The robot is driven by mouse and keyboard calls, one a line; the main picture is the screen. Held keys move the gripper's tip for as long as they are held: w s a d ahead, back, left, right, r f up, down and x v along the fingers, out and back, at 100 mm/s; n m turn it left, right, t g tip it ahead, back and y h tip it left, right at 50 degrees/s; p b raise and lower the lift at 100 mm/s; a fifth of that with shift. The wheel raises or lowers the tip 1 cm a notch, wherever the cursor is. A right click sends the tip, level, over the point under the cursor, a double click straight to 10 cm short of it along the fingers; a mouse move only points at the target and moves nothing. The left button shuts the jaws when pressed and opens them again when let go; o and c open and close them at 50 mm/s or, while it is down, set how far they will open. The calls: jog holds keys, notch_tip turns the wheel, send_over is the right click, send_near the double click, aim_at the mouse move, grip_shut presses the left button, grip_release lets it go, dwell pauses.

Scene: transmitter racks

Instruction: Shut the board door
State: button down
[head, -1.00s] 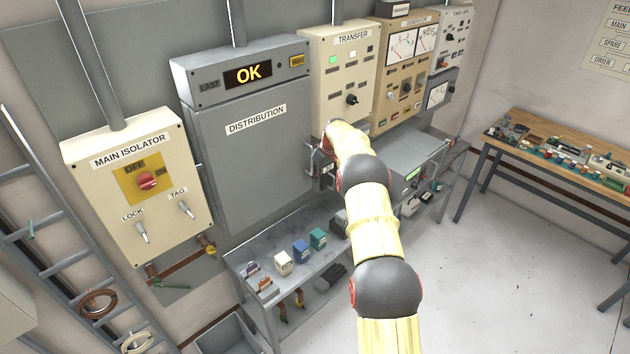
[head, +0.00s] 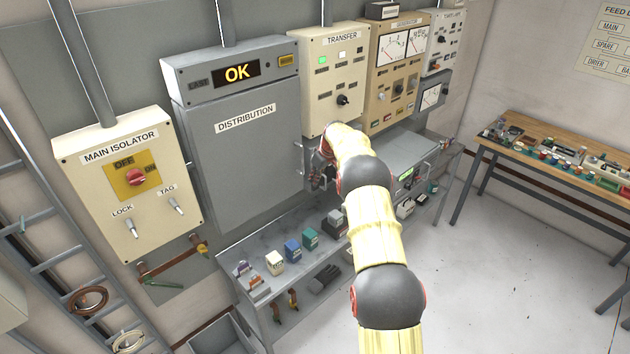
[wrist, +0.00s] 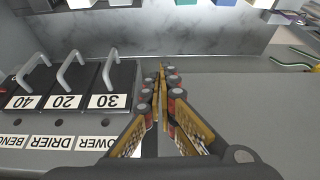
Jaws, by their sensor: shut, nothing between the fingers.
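The distribution board's grey door (head: 240,165), labelled DISTRIBUTION, fills the board's front in the head view and looks nearly flush. Its exact gap is hard to tell there. A handle (head: 300,158) shows at its right edge. My gripper (head: 318,176) is beside that edge, partly hidden by my arm. In the wrist view my gripper (wrist: 160,70) is shut and empty. Left of the fingers there, black fuse carriers (wrist: 68,90) with grey handles and labels 40, 20 and 30 are exposed. Contact between gripper and door cannot be told.
A grey bench (head: 300,238) with small coloured blocks stands below the board. The main isolator (head: 130,185) hangs to the left. The transfer panel (head: 330,85) is close on the right. A wooden table (head: 560,160) stands far right, with clear floor before it.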

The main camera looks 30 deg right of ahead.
jog(key=a+v, duration=0.1)
jog(key=v, duration=0.8)
jog(key=s+a+f+m+g+b, duration=0.1)
jog(key=s+a+f+m+g, duration=0.1)
jog(key=s+f+m, duration=0.4)
jog(key=s+a+r+b, duration=0.3)
jog(key=s+a+r, duration=0.1)
jog(key=s+a, duration=0.65)
jog(key=s+a+r+b, duration=0.3)
jog(key=s+a, duration=0.6)
jog(key=s, duration=0.2)
jog(key=s+a+n+t+b, duration=0.1)
jog(key=s+a+n+b, duration=0.1)
jog(key=s+a+b, duration=0.2)
jog(key=s+a+n+t+b, duration=0.2)
jog(key=s+a+b, duration=0.3)
jog(key=s+a, duration=0.6)
jog(key=s, duration=0.5)
jog(key=shift+s+a+f+h, duration=0.2)
jog(key=shift+a+f+h, duration=0.1)
jog(key=shift+h, duration=0.1)
